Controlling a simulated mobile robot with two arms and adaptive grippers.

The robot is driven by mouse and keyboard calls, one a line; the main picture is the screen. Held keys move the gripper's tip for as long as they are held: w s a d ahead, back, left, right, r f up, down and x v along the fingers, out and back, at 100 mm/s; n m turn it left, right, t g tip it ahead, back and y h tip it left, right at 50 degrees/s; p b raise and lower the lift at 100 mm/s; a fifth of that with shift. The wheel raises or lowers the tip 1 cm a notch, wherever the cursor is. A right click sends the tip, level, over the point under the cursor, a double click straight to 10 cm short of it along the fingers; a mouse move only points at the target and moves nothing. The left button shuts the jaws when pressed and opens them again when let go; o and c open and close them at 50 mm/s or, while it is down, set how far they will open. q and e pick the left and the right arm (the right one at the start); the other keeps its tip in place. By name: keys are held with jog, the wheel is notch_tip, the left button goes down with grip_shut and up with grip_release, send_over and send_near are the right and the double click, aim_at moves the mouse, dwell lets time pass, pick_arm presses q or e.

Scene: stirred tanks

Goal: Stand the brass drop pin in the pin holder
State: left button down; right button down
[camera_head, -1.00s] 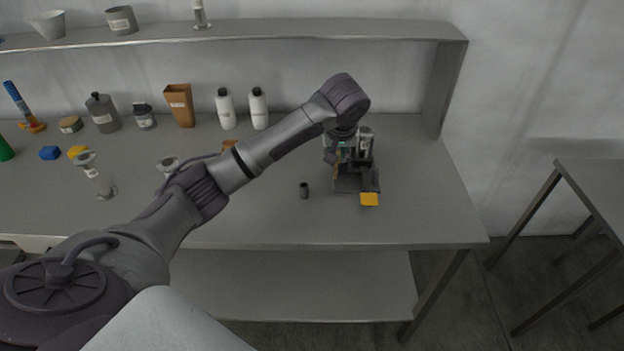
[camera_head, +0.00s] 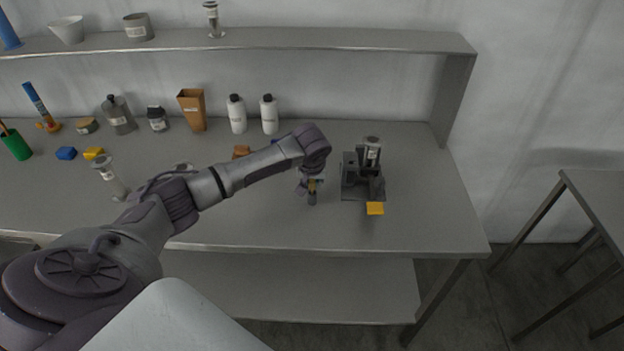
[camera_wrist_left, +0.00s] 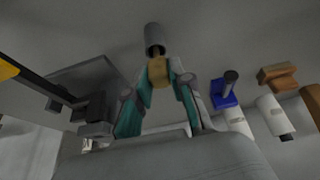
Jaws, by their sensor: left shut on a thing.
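The brass drop pin (camera_wrist_left: 158,72) is between the fingertips of my left gripper (camera_wrist_left: 158,82), which is shut on it. The pin holder, a small dark grey upright cup (camera_wrist_left: 153,34), stands on the bench with its open mouth facing the pin in the left wrist view. The pin's far end overlaps the mouth's edge there; I cannot tell whether it is inside. In the head view my left gripper (camera_head: 312,184) points down directly over the holder (camera_head: 312,200), hiding most of it. My right gripper is not in view.
A dark device (camera_head: 362,188) with a yellow pad (camera_head: 375,208) stands just right of the gripper. A blue block (camera_wrist_left: 224,94) and white bottles (camera_head: 237,115) are behind. The bench front (camera_head: 270,228) is clear; its right edge lies beyond the device.

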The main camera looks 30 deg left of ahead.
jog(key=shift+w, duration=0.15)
pick_arm(q)
jog(key=c, duration=1.1)
grip_release()
jog(key=shift+f, duration=0.1)
jog(key=shift+o, duration=0.4)
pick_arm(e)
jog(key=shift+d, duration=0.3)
pick_arm(q)
jog(key=b+v, duration=0.1)
jog(key=v, duration=1.1)
jog(key=shift+b, duration=0.4)
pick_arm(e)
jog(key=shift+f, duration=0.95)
pick_arm(q)
jog(key=shift+w, duration=0.1)
